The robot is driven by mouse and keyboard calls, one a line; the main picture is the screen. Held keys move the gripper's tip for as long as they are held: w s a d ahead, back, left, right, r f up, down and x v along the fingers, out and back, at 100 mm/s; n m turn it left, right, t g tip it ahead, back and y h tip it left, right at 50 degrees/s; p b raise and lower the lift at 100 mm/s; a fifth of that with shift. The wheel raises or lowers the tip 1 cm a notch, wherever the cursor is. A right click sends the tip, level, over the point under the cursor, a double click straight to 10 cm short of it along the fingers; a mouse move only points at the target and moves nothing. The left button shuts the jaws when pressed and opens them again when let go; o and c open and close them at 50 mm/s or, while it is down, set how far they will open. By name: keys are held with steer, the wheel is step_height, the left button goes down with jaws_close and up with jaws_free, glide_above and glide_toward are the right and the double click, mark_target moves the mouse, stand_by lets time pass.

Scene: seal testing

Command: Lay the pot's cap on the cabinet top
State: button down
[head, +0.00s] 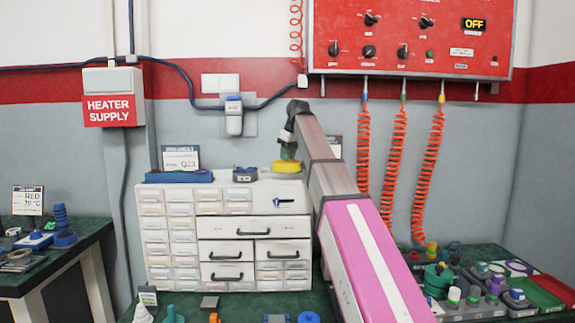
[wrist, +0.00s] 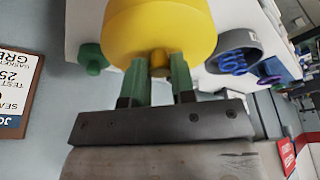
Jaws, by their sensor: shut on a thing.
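The yellow round cap (head: 286,167) is at the cabinet top (head: 222,180), toward its right side. My gripper (head: 289,151) is above the cap, pointing down. In the wrist view the cap (wrist: 160,28) fills the upper middle, and my gripper's green fingers (wrist: 158,72) are shut on its small yellow knob (wrist: 159,62). I cannot tell whether the cap's underside touches the cabinet top or hangs just over it. I cannot clearly make out the pot.
A blue tray (head: 178,177) with a sign and a small grey-blue item (head: 245,174) stand on the cabinet top, left of the cap. The wrist view shows a blue coil (wrist: 232,60) near the cap. Orange coiled hoses (head: 398,150) hang at right.

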mark_target(288, 163)
steer(key=shift+f, duration=1.85)
steer(key=shift+f, duration=0.15)
steer(key=c, duration=1)
jaws_free()
steer(key=shift+o, duration=0.2)
steer(key=v, duration=1.2)
